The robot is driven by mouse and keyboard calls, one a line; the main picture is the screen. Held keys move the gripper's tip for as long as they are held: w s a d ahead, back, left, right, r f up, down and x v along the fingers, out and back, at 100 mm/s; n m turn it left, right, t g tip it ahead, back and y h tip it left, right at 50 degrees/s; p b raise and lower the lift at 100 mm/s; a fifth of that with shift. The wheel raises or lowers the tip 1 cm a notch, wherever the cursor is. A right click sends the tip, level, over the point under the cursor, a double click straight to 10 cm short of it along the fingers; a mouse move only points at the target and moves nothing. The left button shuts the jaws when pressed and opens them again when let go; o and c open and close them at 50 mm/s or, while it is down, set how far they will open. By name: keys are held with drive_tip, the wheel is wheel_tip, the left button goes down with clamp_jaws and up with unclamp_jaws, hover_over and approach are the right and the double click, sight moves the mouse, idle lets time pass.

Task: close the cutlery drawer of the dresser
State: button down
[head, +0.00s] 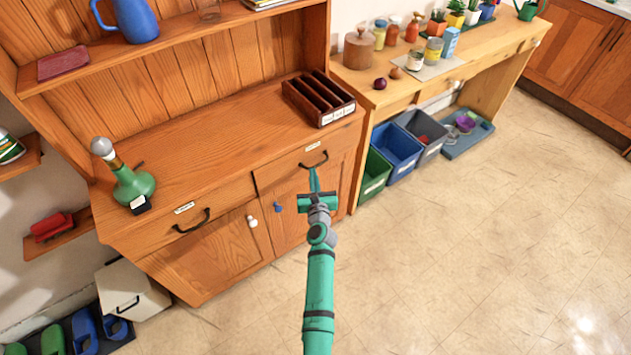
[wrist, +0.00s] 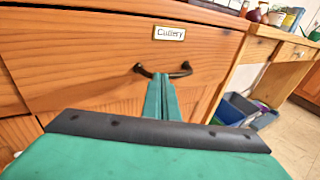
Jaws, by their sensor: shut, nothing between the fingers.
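The dresser (head: 165,215) is orange-brown wood with two drawers side by side under its top. The cutlery drawer (head: 283,172) is the right one; in the wrist view its front (wrist: 80,60) carries a label (wrist: 169,33) reading "Cutlery". Its dark bow handle (head: 314,160) also shows in the wrist view (wrist: 183,70). My gripper (head: 314,172) is shut and empty, with its green fingertips (wrist: 161,85) at the handle, overlapping it in the picture. Whether they touch the drawer front, I cannot tell. Any gap behind the drawer front is hard to make out.
A dark divided tray (head: 318,98) and a green bottle (head: 130,185) stand on the dresser top. A wooden side table (head: 385,95) adjoins on the right, with green, blue and grey bins (head: 397,147) below. The floor (head: 450,240) at right is clear.

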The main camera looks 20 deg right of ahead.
drive_tip(key=shift+w+a+r+y, duration=0.2)
drive_tip(key=shift+w+a+y, duration=0.1)
drive_tip(key=shift+w+a, duration=0.75)
drive_tip(key=shift+s, duration=0.1)
drive_tip(key=shift+s+d+f, duration=0.1)
drive_tip(key=shift+s+d, duration=0.1)
drive_tip(key=shift+d, duration=0.05)
drive_tip(key=v, duration=1.4)
drive_tip(key=shift+s+d+f, duration=0.2)
drive_tip(key=shift+d, duration=0.15)
